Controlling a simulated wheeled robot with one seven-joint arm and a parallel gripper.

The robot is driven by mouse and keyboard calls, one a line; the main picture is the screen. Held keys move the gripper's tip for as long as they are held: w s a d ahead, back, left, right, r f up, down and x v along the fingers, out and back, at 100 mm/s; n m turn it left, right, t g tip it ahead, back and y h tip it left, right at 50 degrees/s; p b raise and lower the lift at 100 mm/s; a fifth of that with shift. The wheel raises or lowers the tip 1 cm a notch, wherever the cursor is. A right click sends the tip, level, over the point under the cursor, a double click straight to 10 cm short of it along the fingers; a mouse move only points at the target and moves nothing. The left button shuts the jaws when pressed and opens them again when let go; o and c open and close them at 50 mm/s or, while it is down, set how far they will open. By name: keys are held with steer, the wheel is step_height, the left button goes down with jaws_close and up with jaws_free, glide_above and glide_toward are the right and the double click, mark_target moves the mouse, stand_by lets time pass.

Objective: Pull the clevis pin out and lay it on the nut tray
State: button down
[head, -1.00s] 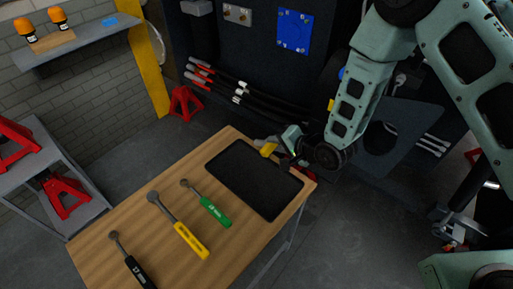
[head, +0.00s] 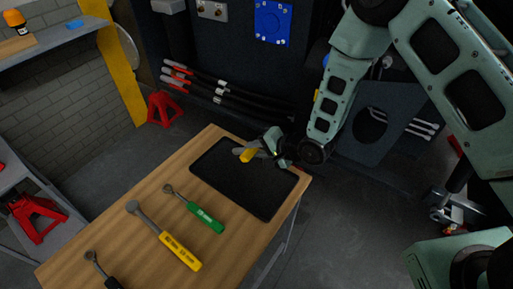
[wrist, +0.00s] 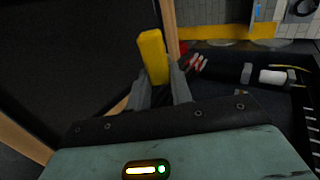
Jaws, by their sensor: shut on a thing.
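My gripper (head: 247,153) is over the far edge of the black nut tray (head: 240,190), which lies flat on the wooden table. It is shut on the clevis pin, whose yellow part (head: 249,156) shows at the fingers. In the wrist view the yellow part of the pin (wrist: 152,55) stands up between the two grey fingers (wrist: 160,88); the rest of the pin is hidden. The tray's dark surface (wrist: 70,60) fills the left of that view. I cannot tell whether the pin touches the tray. Nothing lies on the visible tray surface.
On the table left of the tray lie a green-handled wrench (head: 205,217), a yellow-handled wrench (head: 178,250) and a black-handled wrench (head: 101,271). The dark chassis with hoses (head: 200,85) stands behind the table. A red jack stand (head: 163,108) is on the floor.

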step_height(320, 180, down, 7)
steer(key=b, duration=0.4)
steer(key=c, duration=1.2)
jaws_free()
steer(key=shift+o, duration=0.2)
steer(key=b+v, duration=0.3)
steer(key=v, duration=1.4)
steer(key=shift+s, duration=0.15)
